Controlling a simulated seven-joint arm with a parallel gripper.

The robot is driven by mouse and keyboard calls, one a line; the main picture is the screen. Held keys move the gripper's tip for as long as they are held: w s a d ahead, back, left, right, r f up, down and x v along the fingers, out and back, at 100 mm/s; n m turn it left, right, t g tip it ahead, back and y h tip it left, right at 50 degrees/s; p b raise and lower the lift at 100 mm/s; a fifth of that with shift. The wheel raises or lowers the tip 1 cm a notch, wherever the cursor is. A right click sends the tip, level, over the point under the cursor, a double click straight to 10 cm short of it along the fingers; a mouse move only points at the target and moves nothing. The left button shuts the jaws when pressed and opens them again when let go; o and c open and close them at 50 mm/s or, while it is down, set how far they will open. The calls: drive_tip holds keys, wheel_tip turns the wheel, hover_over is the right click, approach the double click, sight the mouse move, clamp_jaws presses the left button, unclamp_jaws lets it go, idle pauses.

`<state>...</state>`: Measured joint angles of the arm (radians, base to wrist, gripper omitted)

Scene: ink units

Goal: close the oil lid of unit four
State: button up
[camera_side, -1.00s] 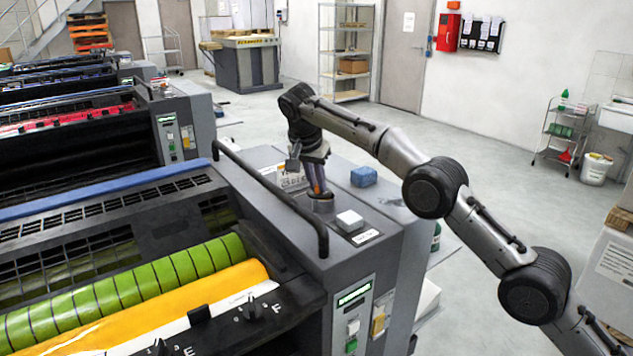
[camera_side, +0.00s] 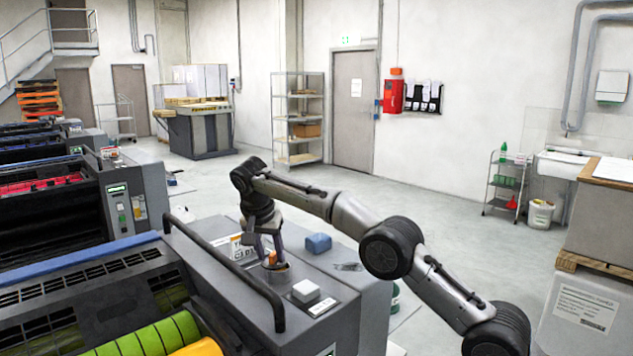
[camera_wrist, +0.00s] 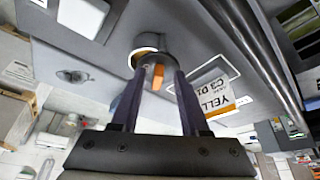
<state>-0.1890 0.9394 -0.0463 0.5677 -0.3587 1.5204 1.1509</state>
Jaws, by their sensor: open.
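The unit's grey top (camera_side: 345,285) carries a round oil opening with a pale rim (camera_wrist: 147,41). A round dark grey lid (camera_wrist: 150,58) with an upright orange tab (camera_wrist: 157,77) sits at this opening; a pale crescent of the rim shows beside it, and I cannot tell whether it is fully seated. The tab also shows in the side view (camera_side: 272,257). My gripper (camera_wrist: 155,72) points down over the lid, its two dark fingers open on either side of the tab. In the side view my gripper (camera_side: 269,255) stands at the same spot.
A dark handrail (camera_side: 225,270) runs along the left edge. A yellow-marked label card (camera_wrist: 212,97) lies close to the fingers.

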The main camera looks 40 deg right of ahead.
drive_tip(key=n, duration=0.2)
drive_tip(key=n+t+y, duration=0.1)
drive_tip(key=n, duration=0.3)
drive_tip(key=shift+w+a+t+y, duration=0.25)
drive_tip(key=shift+a+t+y, duration=0.05)
drive_tip(key=shift+y, duration=0.1)
drive_tip(key=n, duration=0.2)
drive_tip(key=n+y, duration=0.1)
drive_tip(key=n, duration=0.1)
drive_tip(key=n+y, duration=0.1)
drive_tip(key=n, duration=0.1)
drive_tip(key=shift+w+a+t, duration=0.1)
drive_tip(key=shift+a+t, duration=0.2)
drive_tip(key=shift+a, duration=0.05)
drive_tip(key=d+v, duration=0.1)
drive_tip(key=v, duration=1.8)
drive_tip(key=s+d+r+n+t+y, duration=0.1)
drive_tip(key=s+r+n, duration=0.1)
drive_tip(key=s+r, duration=0.6)
drive_tip(key=shift+s+d+t, duration=0.3)
drive_tip(key=shift+s+d, duration=0.1)
drive_tip(key=shift+s, duration=1.65)
